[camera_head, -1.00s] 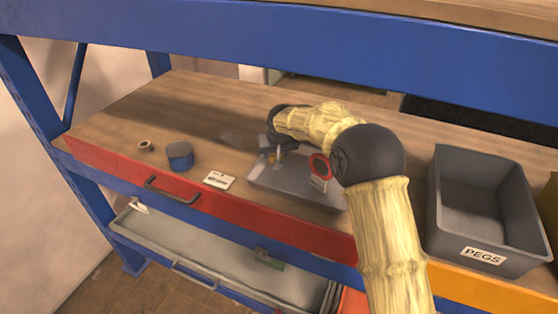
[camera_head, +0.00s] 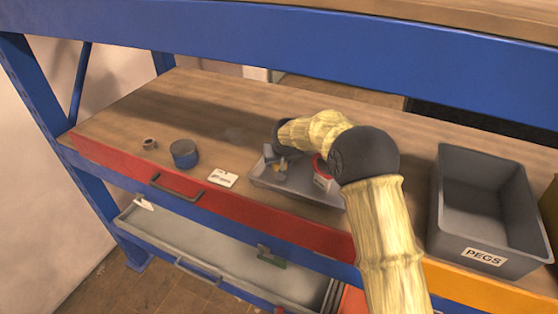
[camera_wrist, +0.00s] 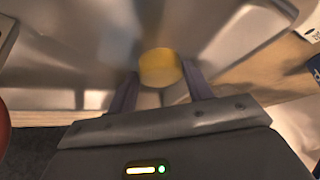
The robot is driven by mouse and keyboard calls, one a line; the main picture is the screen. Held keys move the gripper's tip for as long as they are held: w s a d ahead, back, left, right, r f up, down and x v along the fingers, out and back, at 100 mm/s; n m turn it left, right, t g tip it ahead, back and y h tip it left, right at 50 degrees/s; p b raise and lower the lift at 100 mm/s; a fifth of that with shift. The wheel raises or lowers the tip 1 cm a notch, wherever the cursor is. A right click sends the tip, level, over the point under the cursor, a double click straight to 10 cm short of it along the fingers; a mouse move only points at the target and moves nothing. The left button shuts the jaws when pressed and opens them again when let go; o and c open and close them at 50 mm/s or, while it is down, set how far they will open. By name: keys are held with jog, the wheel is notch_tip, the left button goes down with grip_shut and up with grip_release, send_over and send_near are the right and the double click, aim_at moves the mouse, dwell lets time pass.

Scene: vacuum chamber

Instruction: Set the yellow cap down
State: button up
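The yellow cap (camera_wrist: 160,67) is a small round yellow piece between the tips of my two dark fingers in the wrist view. The fingertips meet its left and right sides, so my gripper (camera_wrist: 160,78) looks shut on it. In the head view my gripper (camera_head: 272,160) is over the left part of a shallow grey tray (camera_head: 300,190). A small bit of yellow shows at its fingers. The gap between cap and tray floor cannot be judged, as the wrist view is blurred.
A red and white container (camera_head: 321,177) stands in the tray, close to my arm. Left of the tray are a white card (camera_head: 222,178), a blue-sided round tin (camera_head: 184,154) and a small brown ring (camera_head: 149,144). A grey PEGS bin (camera_head: 488,205) stands right. A blue beam (camera_head: 300,55) crosses above.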

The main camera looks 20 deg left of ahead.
jog(key=shift+s, duration=0.15)
jog(key=shift+r, duration=0.2)
jog(key=b+v, duration=0.3)
jog(key=v, duration=0.8)
jog(key=shift+s+r, duration=0.15)
jog(key=shift+r, duration=0.2)
jog(key=shift+d, duration=0.1)
